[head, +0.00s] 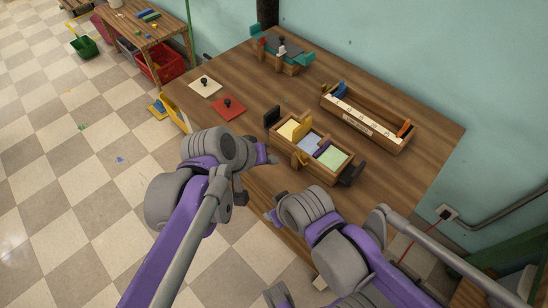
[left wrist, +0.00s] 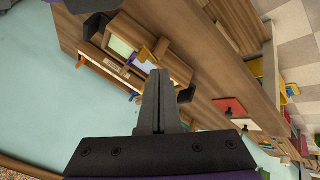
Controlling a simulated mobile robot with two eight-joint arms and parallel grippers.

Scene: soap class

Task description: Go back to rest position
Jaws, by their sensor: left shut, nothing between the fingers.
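My left gripper (left wrist: 157,78) is shut with nothing between its fingers. In the head view my left arm reaches in from the lower left, and the left gripper (head: 266,156) is at the near edge of the wooden table (head: 420,175), partly hidden by its own wrist. My right arm comes in from the lower right, with its wrist over the table's near edge. Its fingers are not clear enough to tell open from shut.
A wooden box with coloured compartments (head: 291,158) stands close beyond my left gripper. A long wooden tray (head: 372,132) is behind it. A red board (head: 228,107) and a white board (head: 205,87) lie at the left.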

